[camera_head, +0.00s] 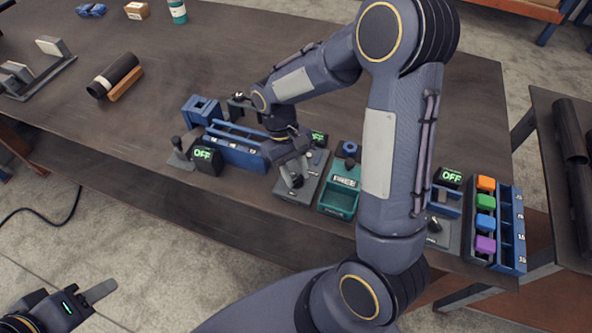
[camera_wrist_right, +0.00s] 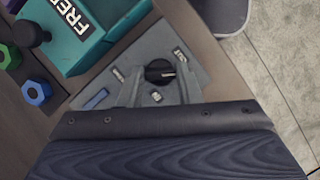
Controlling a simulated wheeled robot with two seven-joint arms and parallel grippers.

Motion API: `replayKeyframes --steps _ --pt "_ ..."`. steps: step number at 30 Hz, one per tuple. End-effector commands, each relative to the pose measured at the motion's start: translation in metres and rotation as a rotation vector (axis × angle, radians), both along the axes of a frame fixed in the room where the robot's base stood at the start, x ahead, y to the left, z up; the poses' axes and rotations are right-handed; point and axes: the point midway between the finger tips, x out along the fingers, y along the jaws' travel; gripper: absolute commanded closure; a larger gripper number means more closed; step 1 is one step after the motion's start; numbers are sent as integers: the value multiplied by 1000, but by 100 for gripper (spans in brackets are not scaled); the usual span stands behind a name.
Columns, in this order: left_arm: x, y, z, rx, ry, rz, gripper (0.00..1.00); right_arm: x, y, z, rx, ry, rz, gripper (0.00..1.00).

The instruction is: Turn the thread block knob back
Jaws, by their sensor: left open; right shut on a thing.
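The thread block (camera_wrist_right: 180,55) is a grey plate with small labels around a round black knob (camera_wrist_right: 160,71). In the head view the thread block (camera_head: 312,186) stands near the front edge of the table, and its knob is largely hidden by my right gripper (camera_head: 296,181). In the wrist view my right gripper (camera_wrist_right: 160,90) points at the plate with one finger on each side of the knob, shut on it. A pale mark shows on the knob's face. My left gripper (camera_head: 95,296) is open and empty at the lower left, away from the table.
A teal bin (camera_head: 340,200) stands right of the thread block and a blue holder (camera_head: 236,150) left of it. Green-lit OFF boxes (camera_head: 203,154) stand nearby. A blue rack with coloured blocks (camera_head: 484,222) is at the right. My right arm crosses above the table.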

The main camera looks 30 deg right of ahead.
Motion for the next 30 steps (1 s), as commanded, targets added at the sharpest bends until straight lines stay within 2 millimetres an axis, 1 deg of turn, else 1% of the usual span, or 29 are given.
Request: replayKeyframes --steps 3,9,22,23,27,30 --pt "0 0 0 0 0 0 55 1 0 1 -1 -5 45 92" --pt "0 0 0 0 0 0 55 1 1 1 0 -5 82 92" --pt "0 0 0 0 0 0 55 1 1 1 0 -6 89 92" --pt "0 0 0 0 0 0 55 2 1 1 0 -6 89 65" --pt "0 0 0 0 0 0 55 1 1 1 0 -5 89 47" --pt "0 0 0 0 0 0 55 1 1 1 0 -3 89 47"
